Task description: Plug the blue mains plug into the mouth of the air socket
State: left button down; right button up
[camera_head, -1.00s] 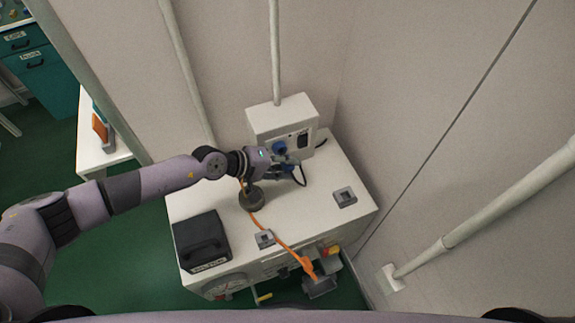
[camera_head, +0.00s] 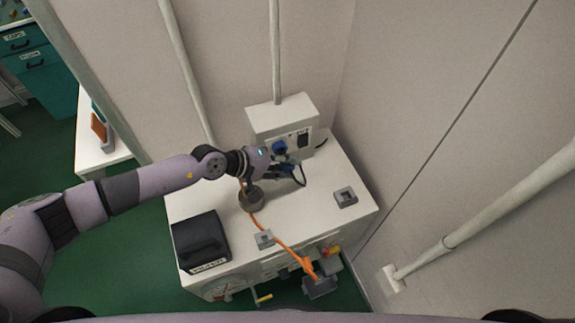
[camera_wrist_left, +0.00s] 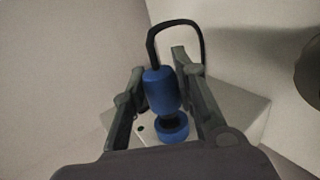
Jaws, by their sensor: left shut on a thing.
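The blue mains plug (camera_wrist_left: 160,90) is between the fingers of my left gripper (camera_head: 287,167), which is shut on it. A black cable loops from the plug's back end. The air socket (camera_head: 280,147) is a round blue fitting on the front of a white box. In the left wrist view the socket (camera_wrist_left: 172,129) lies just beyond the plug's front end, roughly in line with it. The plug is outside the socket's blue ring; whether they touch I cannot tell. In the head view the gripper partly hides the plug. My right gripper is not in view.
The white box (camera_head: 283,115) stands at the back of a white cabinet top (camera_head: 318,183). On the top are a black case (camera_head: 201,241), a round dark base (camera_head: 251,199) beside my wrist, an orange cable (camera_head: 281,241) and a small grey block (camera_head: 345,197). Walls close in behind and right.

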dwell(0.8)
pick_arm(q)
jog(key=shift+w+a+b, duration=0.3)
jog(key=shift+w+b, duration=0.3)
jog(key=shift+b, duration=0.5)
jog(key=shift+w+a+b, duration=0.25)
jog(key=shift+w+b, duration=0.35)
jog(key=shift+b, duration=0.5)
jog(key=shift+r, duration=0.1)
jog(key=c, duration=1.2)
grip_release()
jog(key=shift+a, duration=0.1)
jog(key=v, duration=1.1)
jog(key=shift+s+a+r, duration=0.2)
jog(key=shift+a, duration=0.1)
